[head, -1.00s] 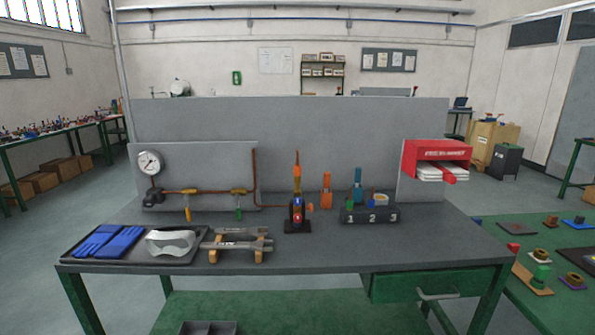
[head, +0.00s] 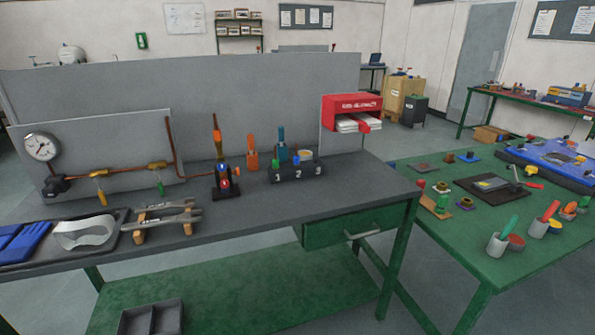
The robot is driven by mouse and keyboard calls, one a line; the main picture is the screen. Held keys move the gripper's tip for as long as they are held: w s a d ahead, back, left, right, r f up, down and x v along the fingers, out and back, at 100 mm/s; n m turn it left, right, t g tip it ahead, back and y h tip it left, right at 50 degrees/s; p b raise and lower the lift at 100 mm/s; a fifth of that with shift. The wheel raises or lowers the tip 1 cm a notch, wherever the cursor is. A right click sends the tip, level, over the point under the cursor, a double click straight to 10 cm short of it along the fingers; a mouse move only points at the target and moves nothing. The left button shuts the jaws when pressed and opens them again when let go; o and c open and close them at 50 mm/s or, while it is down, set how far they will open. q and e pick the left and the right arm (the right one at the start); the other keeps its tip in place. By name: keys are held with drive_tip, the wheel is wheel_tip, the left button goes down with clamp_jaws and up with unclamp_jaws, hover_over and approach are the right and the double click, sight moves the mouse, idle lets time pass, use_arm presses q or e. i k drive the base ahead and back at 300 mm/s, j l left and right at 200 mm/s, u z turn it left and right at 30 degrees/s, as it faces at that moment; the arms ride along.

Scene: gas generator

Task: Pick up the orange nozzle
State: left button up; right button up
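A small orange upright piece (head: 252,153), which looks like the orange nozzle, stands on the dark grey workbench (head: 330,190) in the head view. It is just left of the dark block numbered 1, 2, 3 (head: 297,172) and right of a torch-like device with an orange top (head: 222,165) on a black base. A blue piece (head: 282,147) stands behind the numbered block. Neither of my grippers shows in this view.
A pressure gauge (head: 41,147) and pipes are on the grey panel at left. A red dispenser (head: 352,106) is at right. A green table (head: 470,240) holds several parts.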

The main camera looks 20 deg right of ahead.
sight(217, 134)
drive_tip(key=i+j, duration=0.2)
drive_tip(key=i, duration=0.25)
drive_tip(key=i+j, duration=0.25)
drive_tip(key=i, duration=0.15)
drive_tip(key=i+j+u, duration=0.1)
drive_tip(key=i, duration=0.35)
drive_tip(key=j, duration=0.1)
